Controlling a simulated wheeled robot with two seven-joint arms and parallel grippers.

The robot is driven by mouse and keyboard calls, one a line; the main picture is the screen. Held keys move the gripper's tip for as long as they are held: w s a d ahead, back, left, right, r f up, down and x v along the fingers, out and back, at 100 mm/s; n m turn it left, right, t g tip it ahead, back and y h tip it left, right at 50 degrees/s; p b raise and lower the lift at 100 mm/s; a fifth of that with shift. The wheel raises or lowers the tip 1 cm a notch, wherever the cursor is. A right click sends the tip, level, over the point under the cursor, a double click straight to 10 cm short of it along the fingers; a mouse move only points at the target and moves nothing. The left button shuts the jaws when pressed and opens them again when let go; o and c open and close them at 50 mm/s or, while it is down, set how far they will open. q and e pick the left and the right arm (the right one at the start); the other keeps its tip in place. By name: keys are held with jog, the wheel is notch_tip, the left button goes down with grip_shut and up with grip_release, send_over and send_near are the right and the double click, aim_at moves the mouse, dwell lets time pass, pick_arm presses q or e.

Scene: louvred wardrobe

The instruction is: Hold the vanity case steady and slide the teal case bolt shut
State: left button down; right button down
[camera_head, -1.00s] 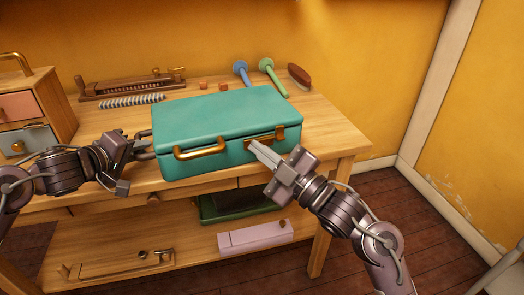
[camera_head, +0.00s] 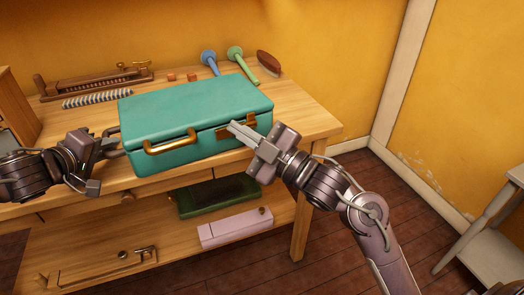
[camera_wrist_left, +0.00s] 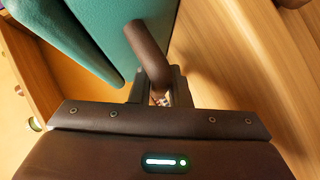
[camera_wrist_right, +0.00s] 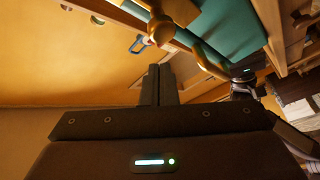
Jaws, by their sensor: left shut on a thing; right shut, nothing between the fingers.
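The teal vanity case (camera_head: 190,105) sits on the wooden bench, with a brass carry handle (camera_head: 170,143) on its front. The brass case bolt (camera_head: 250,126) is on the front near the right end, partly hidden behind my right fingers. Its brass knob (camera_wrist_right: 160,32) shows in the right wrist view, just beyond the fingertips; I cannot tell whether they touch. My right gripper (camera_head: 234,128) is shut and empty. My left gripper (camera_head: 116,143) is at the case's left end, shut on a brown side handle (camera_wrist_left: 147,50). How far the bolt is slid is unclear.
Behind the case lie a striped rod (camera_head: 98,95), a wooden rack (camera_head: 95,86), and a blue (camera_head: 209,60) and a green (camera_head: 238,60) knobbed peg. A drawer box (camera_head: 15,110) stands left. A lower shelf holds a pink box (camera_head: 235,228). The bench right of the case is clear.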

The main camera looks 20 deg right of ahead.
jog(key=v, duration=0.9)
jog(key=shift+s+a+r, duration=0.2)
jog(key=shift+s+r, duration=0.15)
jog(key=shift+s, duration=0.25)
